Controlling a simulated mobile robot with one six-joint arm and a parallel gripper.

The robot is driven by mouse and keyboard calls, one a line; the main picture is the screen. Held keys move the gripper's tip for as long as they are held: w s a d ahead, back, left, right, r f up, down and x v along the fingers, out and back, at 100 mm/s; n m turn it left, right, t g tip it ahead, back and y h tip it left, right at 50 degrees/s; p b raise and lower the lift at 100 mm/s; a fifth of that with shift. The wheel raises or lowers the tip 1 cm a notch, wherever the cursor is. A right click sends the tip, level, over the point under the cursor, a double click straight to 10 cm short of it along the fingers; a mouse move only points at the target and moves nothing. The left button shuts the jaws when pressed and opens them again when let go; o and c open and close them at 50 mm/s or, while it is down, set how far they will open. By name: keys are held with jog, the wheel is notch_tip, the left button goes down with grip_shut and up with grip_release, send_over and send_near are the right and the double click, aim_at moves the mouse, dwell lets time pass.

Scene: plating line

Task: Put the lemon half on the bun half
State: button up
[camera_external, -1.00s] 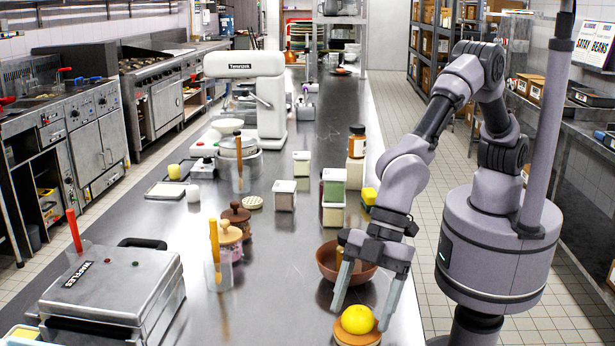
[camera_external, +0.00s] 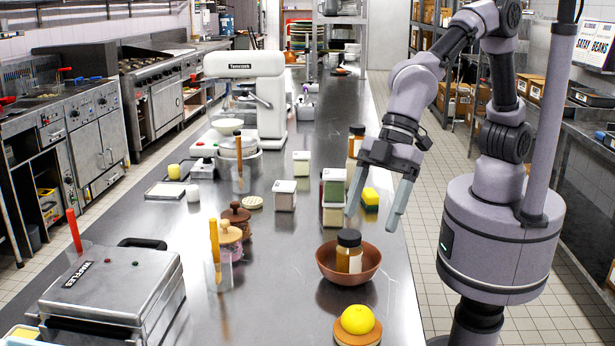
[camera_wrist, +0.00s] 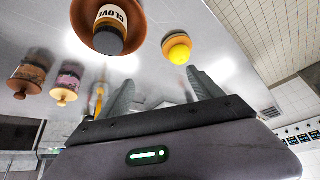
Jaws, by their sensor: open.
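The yellow lemon half (camera_external: 357,319) sits on top of the tan bun half (camera_external: 358,338) near the front edge of the steel counter. In the wrist view, the lemon half (camera_wrist: 179,55) again rests against the bun half (camera_wrist: 174,40), apart from the fingers. My gripper (camera_external: 370,220) is open and empty. It hangs above the counter's right side, behind and above the lemon half. Its two fingers (camera_wrist: 160,92) show in the wrist view with nothing between them.
A brown bowl (camera_external: 328,268) holding a dark-lidded jar (camera_external: 349,252) stands behind the bun half. A waffle maker (camera_external: 110,295) is at front left.

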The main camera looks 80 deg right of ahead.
jog(key=s+d+r+m+t+h, duration=0.1)
jog(key=d+r+m, duration=0.25)
jog(key=d, duration=0.75)
jog(key=s+d+r+m+t, duration=0.1)
jog(key=s+d+r+m, duration=0.2)
jog(key=d, duration=0.8)
jog(key=s+d+m+h, duration=0.2)
jog(key=s+d+m, duration=0.6)
jog(key=s+d, duration=0.3)
jog(key=shift+d+f, duration=0.25)
jog(key=shift+d, duration=0.7)
